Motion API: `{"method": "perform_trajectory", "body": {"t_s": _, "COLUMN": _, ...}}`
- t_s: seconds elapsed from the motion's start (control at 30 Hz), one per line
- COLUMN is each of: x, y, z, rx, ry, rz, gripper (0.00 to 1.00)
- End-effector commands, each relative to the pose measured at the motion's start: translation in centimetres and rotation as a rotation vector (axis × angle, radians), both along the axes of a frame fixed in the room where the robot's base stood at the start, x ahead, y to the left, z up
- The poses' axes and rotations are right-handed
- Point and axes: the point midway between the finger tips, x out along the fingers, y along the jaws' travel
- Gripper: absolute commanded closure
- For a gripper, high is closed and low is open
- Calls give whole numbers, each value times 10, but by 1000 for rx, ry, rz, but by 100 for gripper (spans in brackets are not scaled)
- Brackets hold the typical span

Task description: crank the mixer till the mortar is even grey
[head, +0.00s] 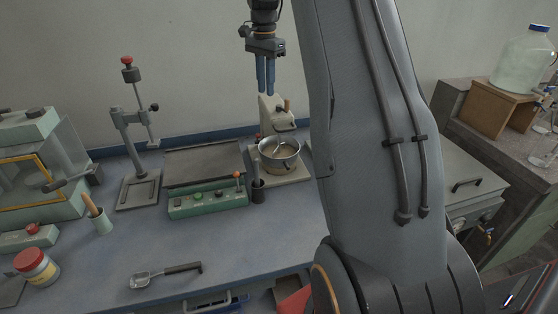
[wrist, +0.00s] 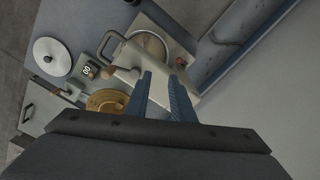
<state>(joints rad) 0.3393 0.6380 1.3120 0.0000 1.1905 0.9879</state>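The mixer (head: 277,112) is a cream machine at the back of the bench, with a steel bowl (head: 279,163) in front. Tan-grey mortar and a pale paddle show in the bowl, but the evenness of the mix is too small to judge. A small brown knob with a dark top, perhaps the crank handle, is on the mixer's upper part. My gripper (head: 265,92) points down just above the mixer, apart from it. In the wrist view, the mixer's cream body (wrist: 135,63) lies beyond my blue fingers, which stand apart with nothing between them.
A green control box (head: 208,202) and a grey plate (head: 203,165) sit left of the mixer. A black cup (head: 258,190) stands close to the bowl. A press stand (head: 135,130) is further left. A scoop (head: 165,275) lies in front; the bench around it is mostly clear.

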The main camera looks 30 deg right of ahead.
Motion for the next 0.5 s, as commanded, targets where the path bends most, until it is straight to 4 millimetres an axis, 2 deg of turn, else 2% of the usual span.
{"method": "perform_trajectory", "body": {"t_s": 0.2, "x": 1, "y": 0, "z": 29, "rx": -1, "ry": -1, "rz": 0, "gripper": 78}}
{"method": "perform_trajectory", "body": {"t_s": 0.5, "x": -1, "y": 0, "z": 52, "rx": 1, "ry": 1, "rz": 0, "gripper": 78}}
